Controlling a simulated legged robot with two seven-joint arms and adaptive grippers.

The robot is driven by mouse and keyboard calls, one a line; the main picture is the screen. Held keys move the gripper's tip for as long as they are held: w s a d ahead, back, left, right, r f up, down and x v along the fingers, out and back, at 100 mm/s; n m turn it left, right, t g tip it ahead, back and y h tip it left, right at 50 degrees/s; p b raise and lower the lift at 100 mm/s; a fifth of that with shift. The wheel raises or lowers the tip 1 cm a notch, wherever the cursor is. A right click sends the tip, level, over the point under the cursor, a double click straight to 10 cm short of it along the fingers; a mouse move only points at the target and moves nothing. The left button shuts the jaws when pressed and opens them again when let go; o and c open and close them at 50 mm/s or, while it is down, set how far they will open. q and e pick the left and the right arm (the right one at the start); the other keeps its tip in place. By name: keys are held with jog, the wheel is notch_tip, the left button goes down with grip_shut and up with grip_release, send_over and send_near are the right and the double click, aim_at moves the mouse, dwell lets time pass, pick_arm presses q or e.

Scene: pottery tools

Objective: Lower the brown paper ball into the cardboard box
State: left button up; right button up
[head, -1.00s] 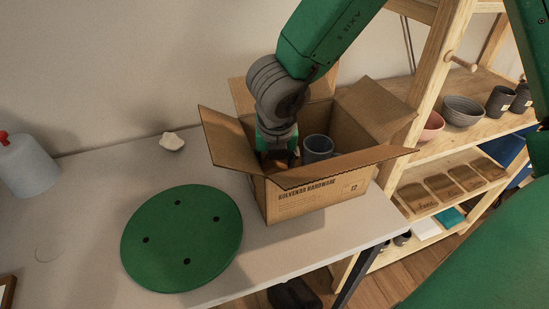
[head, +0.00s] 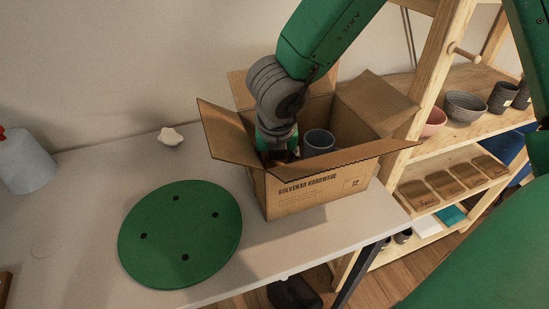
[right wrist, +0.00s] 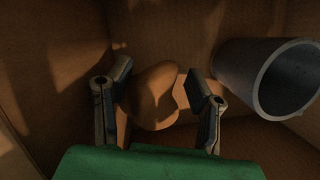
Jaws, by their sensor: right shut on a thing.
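The open cardboard box (head: 318,193) stands on the table with its flaps spread. My right gripper (head: 280,155) reaches down into its left part, and the front flap hides its fingertips in the head view. In the right wrist view the fingers (right wrist: 161,88) are shut on the brown paper ball (right wrist: 153,96), inside the box walls. The ball is hidden in the head view. I cannot tell whether it touches the box floor. My left gripper is not in view.
A grey cup (head: 318,142) is in the box, right of my right gripper; it also shows in the right wrist view (right wrist: 268,80). A green disc (head: 180,235) and a whitish lump (head: 170,136) lie left of the box. A wooden shelf (head: 425,160) with bowls stands at right.

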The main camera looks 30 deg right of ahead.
jog(key=shift+f+b, duration=1)
jog(key=shift+f, duration=0.25)
dwell(0.3)
jog(key=o, duration=0.8)
jog(key=shift+r, duration=0.1)
jog(key=v, duration=1.1)
jog(key=shift+r, duration=0.4)
